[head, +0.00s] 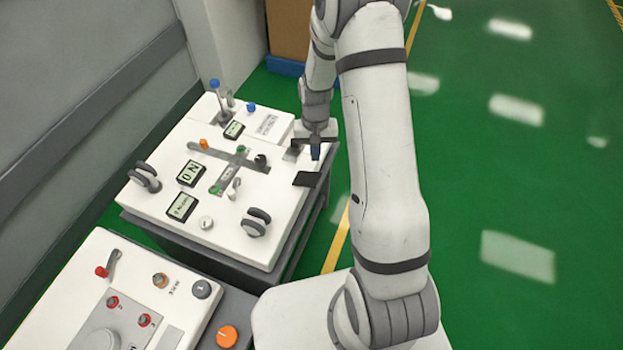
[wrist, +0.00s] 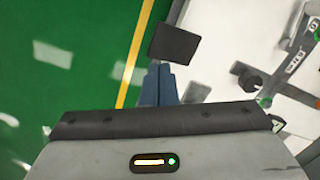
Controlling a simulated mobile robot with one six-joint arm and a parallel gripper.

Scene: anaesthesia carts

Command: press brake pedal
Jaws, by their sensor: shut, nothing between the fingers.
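A flat black pedal pad (head: 307,179) sits at the right edge of the white-topped cart (head: 180,222). In the wrist view the pad (wrist: 174,44) is a dark, slightly tilted rectangle just beyond the fingertips. My gripper (head: 316,153) is over the cart's right edge, a little behind the pad in the head view. In the wrist view the blue fingers of my gripper (wrist: 162,68) are together and empty, pointing at the pad's lower edge. A small gap shows between them in that picture; the height between fingertips and pad is hard to tell.
The cart top carries displays, a cross-shaped slotted lever plate (head: 238,160), knobs and two grey wheel-like handles (head: 256,222). A second cart (head: 65,290) with knobs stands in front at left. Open green floor (head: 480,190) lies to the right, beyond a yellow line.

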